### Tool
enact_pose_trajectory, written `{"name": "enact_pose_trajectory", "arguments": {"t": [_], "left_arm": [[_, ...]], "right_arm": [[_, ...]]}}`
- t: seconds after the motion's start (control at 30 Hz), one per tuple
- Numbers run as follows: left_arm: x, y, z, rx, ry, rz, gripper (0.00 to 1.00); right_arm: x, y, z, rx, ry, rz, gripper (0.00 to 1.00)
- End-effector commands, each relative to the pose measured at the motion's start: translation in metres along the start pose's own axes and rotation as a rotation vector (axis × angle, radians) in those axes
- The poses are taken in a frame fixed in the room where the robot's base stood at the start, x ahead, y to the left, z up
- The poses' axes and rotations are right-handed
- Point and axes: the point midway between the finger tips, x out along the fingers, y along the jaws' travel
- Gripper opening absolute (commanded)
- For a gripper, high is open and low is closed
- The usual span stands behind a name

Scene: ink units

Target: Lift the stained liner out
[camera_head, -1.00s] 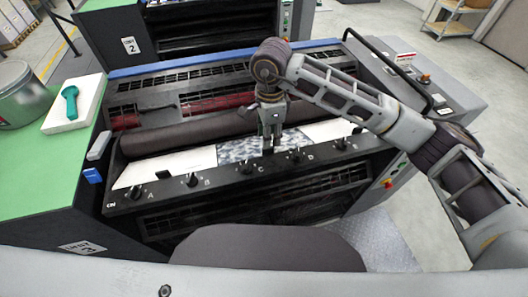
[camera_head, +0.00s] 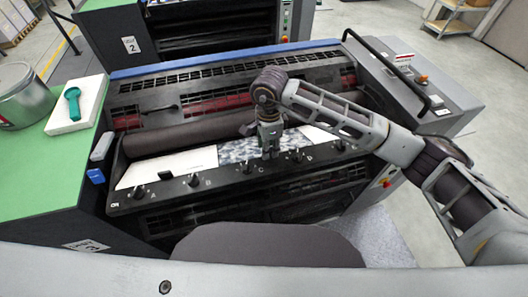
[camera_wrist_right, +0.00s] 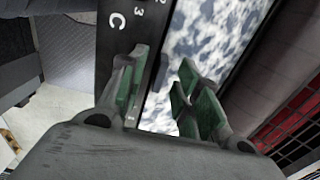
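The stained liner (camera_head: 236,151) is a blue-grey mottled section in the middle of the pale strip along the front of the ink unit. It lies between plain white sections on both sides. In the right wrist view the mottled liner (camera_wrist_right: 218,35) shows close up beside the black rail lettered C. My right gripper (camera_head: 268,153) is over the liner's front edge near the rail, between keys C and D. In the wrist view its green-padded fingers (camera_wrist_right: 158,92) are apart, with the rail edge and liner edge between them. Contact cannot be told. My left gripper is not in view.
A row of black keys (camera_head: 194,180) stands along the front rail. A dark roller (camera_head: 170,139) lies behind the strip. A white pad (camera_head: 90,108) with a teal tool (camera_head: 72,103) and a metal tin (camera_head: 24,96) sit on the green top at left.

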Motion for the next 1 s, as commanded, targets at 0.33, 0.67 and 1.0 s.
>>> {"name": "enact_pose_trajectory", "arguments": {"t": [0.33,0.67,1.0], "left_arm": [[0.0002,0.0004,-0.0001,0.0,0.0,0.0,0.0],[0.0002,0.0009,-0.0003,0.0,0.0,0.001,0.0],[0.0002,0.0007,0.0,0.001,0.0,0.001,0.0]], "right_arm": [[-0.0002,-0.0001,-0.0002,0.0,0.0,0.0,0.27],[-0.0004,-0.0001,-0.0002,0.001,0.0,0.0,0.0],[-0.0008,-0.0004,-0.0001,0.001,0.0,-0.001,0.0]]}}
